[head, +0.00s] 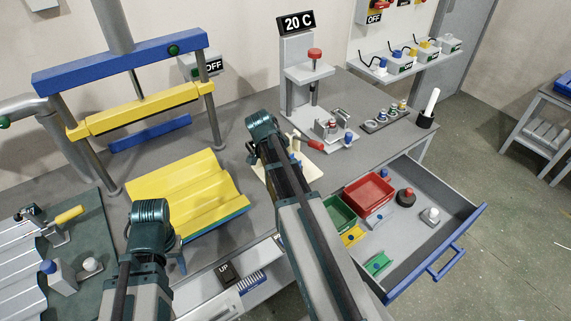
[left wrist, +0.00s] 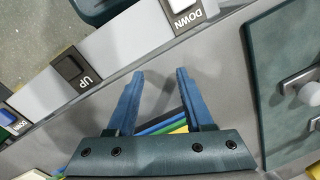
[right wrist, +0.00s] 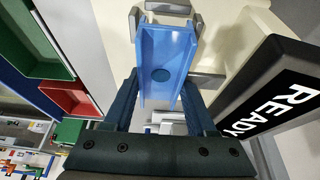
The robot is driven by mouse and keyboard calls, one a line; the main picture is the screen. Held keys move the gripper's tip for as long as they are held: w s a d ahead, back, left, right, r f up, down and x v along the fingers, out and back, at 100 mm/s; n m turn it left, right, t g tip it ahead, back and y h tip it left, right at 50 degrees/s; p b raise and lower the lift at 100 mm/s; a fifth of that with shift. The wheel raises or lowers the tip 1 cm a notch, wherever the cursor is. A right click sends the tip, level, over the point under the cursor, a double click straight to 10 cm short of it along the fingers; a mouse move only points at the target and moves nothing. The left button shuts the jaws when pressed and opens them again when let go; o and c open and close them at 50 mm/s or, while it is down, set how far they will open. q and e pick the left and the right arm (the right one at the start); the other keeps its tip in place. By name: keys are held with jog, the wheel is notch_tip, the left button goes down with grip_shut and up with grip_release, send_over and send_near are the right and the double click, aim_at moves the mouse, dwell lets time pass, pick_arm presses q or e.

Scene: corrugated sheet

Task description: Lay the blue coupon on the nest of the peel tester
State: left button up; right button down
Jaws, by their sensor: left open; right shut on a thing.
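The blue coupon (right wrist: 165,50) is a bright blue channel-shaped piece with a dark round spot. My right gripper (right wrist: 168,85) is shut on its near end. The coupon is over the cream plate of the peel tester, among small grey blocks (right wrist: 207,78) that seem to be its nest. I cannot tell whether it rests there or hangs just above. In the head view, my right arm hides most of the tester; its cream plate (head: 312,168) shows beside the arm. My left gripper (left wrist: 159,76) is open and empty, above the bench front near the UP and DOWN buttons.
A black READY sign (right wrist: 275,95) stands close to the right of my right gripper. An open drawer (head: 440,190) holds a red bin (head: 369,193), a green bin (head: 338,214) and small parts. A yellow corrugated sheet (head: 185,190) lies beside my left arm, under the press (head: 130,62).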

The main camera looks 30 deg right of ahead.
dwell(0.4)
jog(key=shift+c, duration=0.6)
grip_release()
pick_arm(q)
notch_tip(320, 180, up, 13)
jog(key=p, duration=1.2)
jog(key=shift+p, duration=0.4)
pick_arm(e)
jog(key=v, duration=1.3)
jog(key=shift+r, duration=0.4)
pick_arm(q)
jog(key=shift+f, duration=0.15)
